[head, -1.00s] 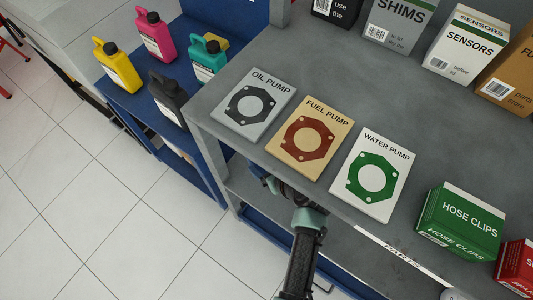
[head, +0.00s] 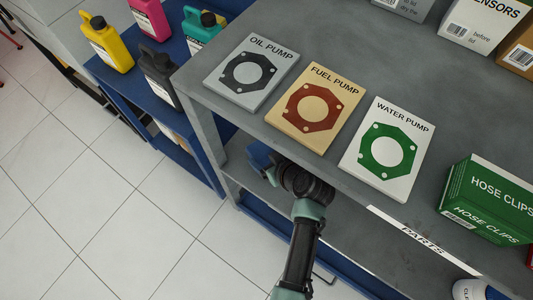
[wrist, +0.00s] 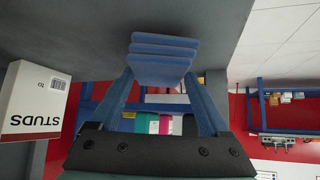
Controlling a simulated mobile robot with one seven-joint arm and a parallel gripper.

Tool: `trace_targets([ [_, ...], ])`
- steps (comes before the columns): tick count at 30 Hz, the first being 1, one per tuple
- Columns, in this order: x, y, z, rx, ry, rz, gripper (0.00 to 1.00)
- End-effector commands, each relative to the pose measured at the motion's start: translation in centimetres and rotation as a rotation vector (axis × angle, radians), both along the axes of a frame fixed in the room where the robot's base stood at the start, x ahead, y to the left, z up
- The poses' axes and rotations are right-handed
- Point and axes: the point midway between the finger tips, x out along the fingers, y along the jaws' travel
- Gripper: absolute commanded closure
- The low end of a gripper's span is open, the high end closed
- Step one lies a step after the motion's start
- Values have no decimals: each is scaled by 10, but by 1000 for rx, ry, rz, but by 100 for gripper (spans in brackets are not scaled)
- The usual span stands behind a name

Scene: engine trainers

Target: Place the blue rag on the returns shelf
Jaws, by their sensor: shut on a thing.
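The blue rag (wrist: 164,48) is a folded stack of flat layers held between the two blue fingers of my gripper (wrist: 163,78) in the wrist view. In the head view my gripper (head: 260,157) reaches in below the front edge of the grey top shelf (head: 300,50), over a lower grey shelf (head: 236,172). That edge hides part of it, and I cannot separate rag from fingers there. No sign marked returns is readable, so I cannot tell which shelf is the returns shelf.
Oil, fuel and water pump gasket cards (head: 312,107) lie along the top shelf's near edge, which bears a PARTS label (head: 423,241). A green hose clips box (head: 488,198) stands to the right. Bottles (head: 106,45) stand on a blue shelf at left. A STUDS box (wrist: 33,103) shows in the wrist view.

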Motion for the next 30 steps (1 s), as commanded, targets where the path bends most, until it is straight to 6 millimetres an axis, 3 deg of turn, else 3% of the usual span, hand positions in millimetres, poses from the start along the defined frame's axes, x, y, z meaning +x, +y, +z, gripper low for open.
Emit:
trace_targets([
  [27,0,0,-12,0,0,0,82],
  [28,0,0,-11,1,-1,0,17],
  [30,0,0,-11,0,0,0,4],
])
